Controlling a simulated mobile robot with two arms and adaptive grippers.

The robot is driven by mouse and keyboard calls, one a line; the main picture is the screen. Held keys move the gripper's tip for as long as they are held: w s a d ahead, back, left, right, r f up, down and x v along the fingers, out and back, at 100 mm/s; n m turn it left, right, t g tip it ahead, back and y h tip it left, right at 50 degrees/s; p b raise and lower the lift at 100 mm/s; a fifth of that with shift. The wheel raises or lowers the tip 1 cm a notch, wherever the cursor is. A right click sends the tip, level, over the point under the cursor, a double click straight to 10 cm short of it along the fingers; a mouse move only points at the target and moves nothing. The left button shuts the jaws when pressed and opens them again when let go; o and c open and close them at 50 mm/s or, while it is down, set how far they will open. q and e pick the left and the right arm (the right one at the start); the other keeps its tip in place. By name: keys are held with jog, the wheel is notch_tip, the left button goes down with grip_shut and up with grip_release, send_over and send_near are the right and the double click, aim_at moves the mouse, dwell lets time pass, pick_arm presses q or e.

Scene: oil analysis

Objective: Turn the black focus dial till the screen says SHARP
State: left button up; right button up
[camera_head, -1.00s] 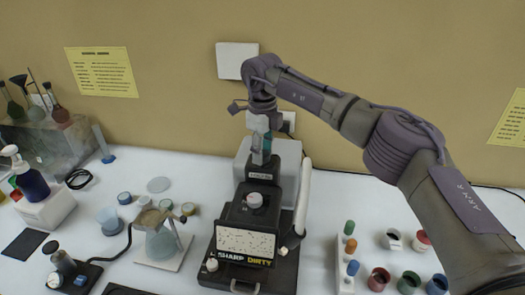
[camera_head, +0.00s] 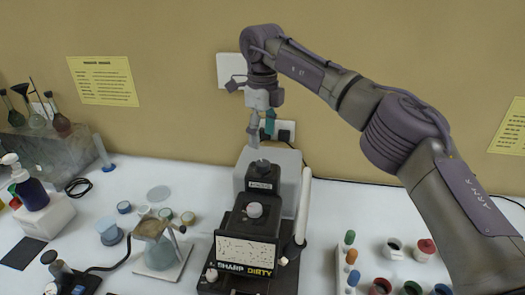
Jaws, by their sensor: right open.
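The dark instrument (camera_head: 229,220) stands on the white bench in the middle of the view. Its front screen (camera_head: 246,250) shows a speckled pale picture with the words SHARP in white and DIRTY in yellow below it. A small dark round dial (camera_head: 262,165) sits on top of the instrument's column; it looks like the focus dial. My right gripper (camera_head: 261,138) points down above this dial, its fingers apart and empty, with a gap between the fingertips and the dial. My left gripper is out of view.
A flask on a stand (camera_head: 160,248) is to the left. A rack of coloured-cap vials (camera_head: 340,272) is to the right. Bare bench lies behind the rack.

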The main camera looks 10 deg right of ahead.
notch_tip(320, 180, up, 4)
jog(key=shift+f, duration=0.1)
dwell(0.4)
